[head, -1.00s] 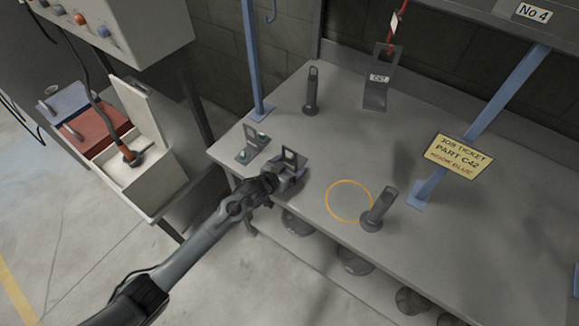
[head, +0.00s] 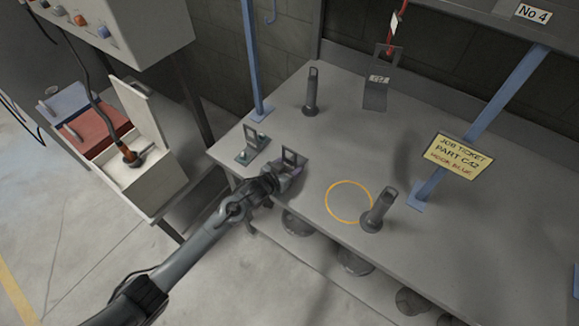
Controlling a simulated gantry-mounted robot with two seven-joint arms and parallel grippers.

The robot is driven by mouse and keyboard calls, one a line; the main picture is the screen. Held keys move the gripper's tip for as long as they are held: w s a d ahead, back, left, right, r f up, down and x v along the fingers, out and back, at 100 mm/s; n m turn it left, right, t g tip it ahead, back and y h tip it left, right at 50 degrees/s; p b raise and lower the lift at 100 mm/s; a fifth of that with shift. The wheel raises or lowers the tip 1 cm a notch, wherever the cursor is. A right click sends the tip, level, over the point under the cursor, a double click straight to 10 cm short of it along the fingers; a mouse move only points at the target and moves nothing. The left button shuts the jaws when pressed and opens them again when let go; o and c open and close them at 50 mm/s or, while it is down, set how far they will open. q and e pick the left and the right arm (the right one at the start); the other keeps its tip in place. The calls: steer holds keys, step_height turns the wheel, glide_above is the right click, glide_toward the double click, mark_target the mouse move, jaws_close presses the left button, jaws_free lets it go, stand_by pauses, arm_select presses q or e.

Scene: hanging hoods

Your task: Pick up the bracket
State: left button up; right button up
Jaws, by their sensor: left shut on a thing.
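A grey bracket (head: 290,157) with a square window in its upright plate stands near the left front edge of the grey table (head: 330,120). My left gripper (head: 287,183) is at its low front part and shut on it. The gripper hides some of the bracket's base, and I cannot tell whether the bracket touches the table. A second, similar bracket (head: 253,144) with green spots on its base sits just to the left. My right gripper is not in view.
Dark upright posts with eyelets stand at the back (head: 312,92) and front right (head: 379,208). An orange ring (head: 349,202) marks the table. Blue supports (head: 252,60) and a yellow job ticket (head: 459,156) rise above it. An open white box (head: 142,170) is left.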

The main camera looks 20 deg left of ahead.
mark_target(289, 159)
arm_select(q)
step_height(289, 159, up, 4)
steer(key=shift+r+p, duration=0.2)
steer(key=shift+p, duration=0.2)
steer(key=s+d+r, duration=0.4)
steer(key=d+r, duration=0.2)
steer(key=d, duration=0.4)
steer(key=shift+s+d+r+p, duration=0.3)
steer(key=shift+s+p, duration=0.05)
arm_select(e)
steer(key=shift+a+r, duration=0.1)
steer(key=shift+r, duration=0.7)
